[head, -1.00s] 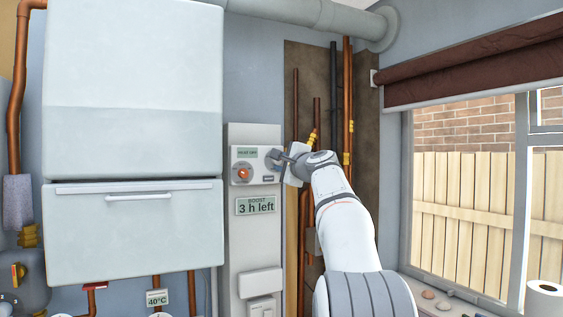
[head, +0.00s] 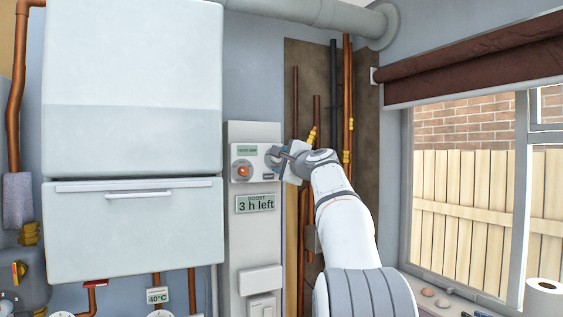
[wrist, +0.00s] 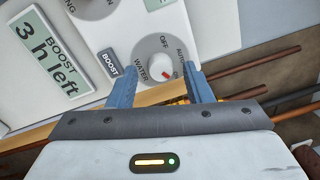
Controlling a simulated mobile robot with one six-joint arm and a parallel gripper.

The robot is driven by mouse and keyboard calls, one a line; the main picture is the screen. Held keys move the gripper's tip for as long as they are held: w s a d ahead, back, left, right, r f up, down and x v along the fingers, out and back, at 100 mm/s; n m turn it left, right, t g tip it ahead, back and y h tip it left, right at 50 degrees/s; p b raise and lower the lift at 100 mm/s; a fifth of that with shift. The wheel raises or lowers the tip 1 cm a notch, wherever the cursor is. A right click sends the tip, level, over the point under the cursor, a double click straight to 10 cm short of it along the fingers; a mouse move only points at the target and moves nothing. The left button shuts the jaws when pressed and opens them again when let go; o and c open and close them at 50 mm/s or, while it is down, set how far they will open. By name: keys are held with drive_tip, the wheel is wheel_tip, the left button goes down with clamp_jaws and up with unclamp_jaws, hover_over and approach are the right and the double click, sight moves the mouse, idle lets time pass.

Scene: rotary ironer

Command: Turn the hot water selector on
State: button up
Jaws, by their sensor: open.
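The selector (wrist: 157,59) is a round grey dial with a white knob on the white control panel. OFF, part of AUTO and WATER can be read around it. A small red mark shows on the knob's lower right side in the wrist view; the label it points to cannot be made out. My gripper (wrist: 160,70) is open, its two blue fingers spread to either side of the knob's lower part. I cannot tell whether they touch it. In the head view my gripper (head: 280,155) is at the panel's upper right and partly hides the selector.
A second dial with a red-orange centre (head: 243,171) sits left of the selector. Below is a display reading BOOST 3 h left (head: 255,204). A BOOST button (wrist: 110,62) is beside the selector. Copper pipes (head: 347,100) run right of the panel; a white boiler (head: 133,90) hangs left.

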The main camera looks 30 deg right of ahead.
drive_tip(key=s+b, duration=0.4)
drive_tip(key=s, duration=0.3)
drive_tip(key=shift+s+f, duration=0.25)
drive_tip(key=shift+s, duration=0.15)
drive_tip(key=shift+d, duration=0.1)
drive_tip(key=s+a+f+n+g+y+b, duration=0.1)
drive_tip(key=s+a+f+n+g, duration=0.35)
drive_tip(key=a+f, duration=0.6)
drive_tip(key=s+a+f+n+g+y+b, duration=0.1)
drive_tip(key=s+a+f+n+g, duration=0.35)
drive_tip(key=f, duration=0.85)
drive_tip(key=s+a+f+n+g+h, duration=0.1)
drive_tip(key=s+f+n, duration=0.3)
drive_tip(key=s+f, duration=0.4)
drive_tip(key=s+a+f+n+g+b, duration=0.1)
drive_tip(key=s+a+f+n+g, duration=0.2)
drive_tip(key=s+f, duration=0.6)
drive_tip(key=s+a+f+n+g+h, duration=0.1)
drive_tip(key=s+a+f+n, duration=0.3)
drive_tip(key=s+f, duration=0.5)
wheel_tip(320, 180, down, 2)
drive_tip(key=shift+a+n+g+h, duration=0.3)
drive_tip(key=shift+n+g, duration=0.2)
drive_tip(key=shift+g, duration=0.1)
drive_tip(key=shift+w, duration=0.1)
drive_tip(key=shift+c, duration=0.3)
